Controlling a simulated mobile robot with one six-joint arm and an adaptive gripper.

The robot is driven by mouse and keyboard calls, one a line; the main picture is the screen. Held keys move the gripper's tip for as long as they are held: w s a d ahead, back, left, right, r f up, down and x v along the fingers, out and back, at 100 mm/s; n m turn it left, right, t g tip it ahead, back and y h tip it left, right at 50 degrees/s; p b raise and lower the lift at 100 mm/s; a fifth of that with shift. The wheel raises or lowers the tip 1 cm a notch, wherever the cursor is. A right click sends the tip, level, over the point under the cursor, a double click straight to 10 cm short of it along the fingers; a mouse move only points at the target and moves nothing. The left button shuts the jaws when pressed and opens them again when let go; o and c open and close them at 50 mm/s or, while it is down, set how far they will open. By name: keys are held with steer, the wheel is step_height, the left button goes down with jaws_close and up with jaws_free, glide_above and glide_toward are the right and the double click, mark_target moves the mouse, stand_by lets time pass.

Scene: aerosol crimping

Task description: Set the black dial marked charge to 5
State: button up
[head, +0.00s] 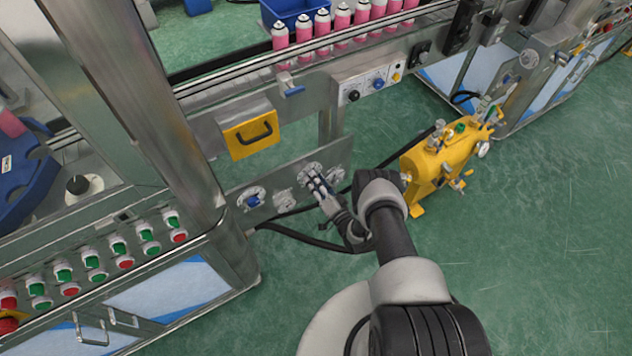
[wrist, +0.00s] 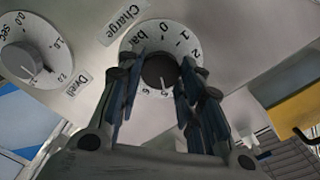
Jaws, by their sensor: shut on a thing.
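The charge dial is a black knob (wrist: 160,71) on a round white scale (wrist: 148,37), under a label reading Charge (wrist: 124,22). Digits 0, 1 and 2 show on the upper scale; figures near the bottom are partly covered by the fingers. I cannot clearly read the knob's setting. My gripper (wrist: 163,84) is shut on the knob, with one finger on each side of it. In the head view my gripper (head: 318,187) is at the lower metal panel, and the dial's plate (head: 308,168) shows just behind it.
A Dwell dial (wrist: 24,60) is beside the charge dial. On the same panel are a blue-knobbed dial (head: 251,198) and a grey one (head: 285,201). A yellow drawer (head: 250,135) is above. A yellow machine (head: 440,158) stands to the right; a black hose (head: 300,236) runs below.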

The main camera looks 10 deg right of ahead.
steer(key=shift+m, duration=0.6)
steer(key=o, duration=1.1)
steer(key=shift+c, duration=0.2)
steer(key=shift+s, duration=0.1)
steer(key=v, duration=1.2)
